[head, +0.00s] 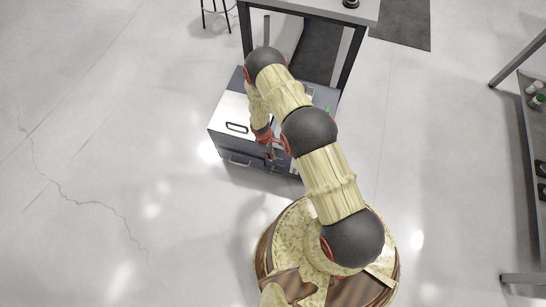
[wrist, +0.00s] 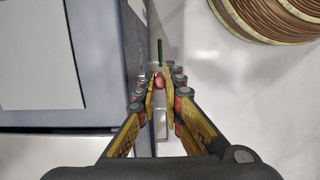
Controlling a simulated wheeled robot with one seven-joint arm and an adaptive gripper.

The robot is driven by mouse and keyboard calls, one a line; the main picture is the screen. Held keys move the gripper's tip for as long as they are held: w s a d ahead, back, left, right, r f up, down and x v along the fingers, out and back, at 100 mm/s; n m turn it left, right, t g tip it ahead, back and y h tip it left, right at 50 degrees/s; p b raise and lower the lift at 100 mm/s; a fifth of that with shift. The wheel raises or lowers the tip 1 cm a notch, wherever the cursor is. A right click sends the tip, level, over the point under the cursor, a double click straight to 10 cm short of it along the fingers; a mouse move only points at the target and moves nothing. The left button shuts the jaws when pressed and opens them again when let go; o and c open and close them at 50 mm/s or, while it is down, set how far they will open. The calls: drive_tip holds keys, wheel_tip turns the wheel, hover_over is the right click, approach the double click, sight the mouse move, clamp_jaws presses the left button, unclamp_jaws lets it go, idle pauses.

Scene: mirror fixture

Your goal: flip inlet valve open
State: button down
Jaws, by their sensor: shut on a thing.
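My gripper (wrist: 161,78) is shut on a small red piece (wrist: 159,82) beside the cabinet's side wall in the wrist view. The red piece looks like the inlet valve's handle, but its shape is mostly hidden between the fingers. A thin green upright piece (wrist: 160,52) shows just beyond the fingertips. In the head view my gripper (head: 272,152) is low at the near side of the grey cabinet (head: 226,146), and my arm covers much of the cabinet's right part. The valve cannot be made out there.
The cabinet has a white top panel with a black handle (head: 237,128). A workbench (head: 330,8) stands behind it. A shelf (head: 535,125) with small bottles is at the far right, and a stool (head: 216,14) is at the back. The floor at left is clear.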

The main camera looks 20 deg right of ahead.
drive_tip(key=shift+w+a+g+h+b, duration=0.15)
drive_tip(key=shift+a+g+h+b, duration=0.1)
drive_tip(key=shift+g+h+b, duration=0.25)
drive_tip(key=c, duration=2.2)
unclamp_jaws()
drive_tip(key=v, duration=1.2)
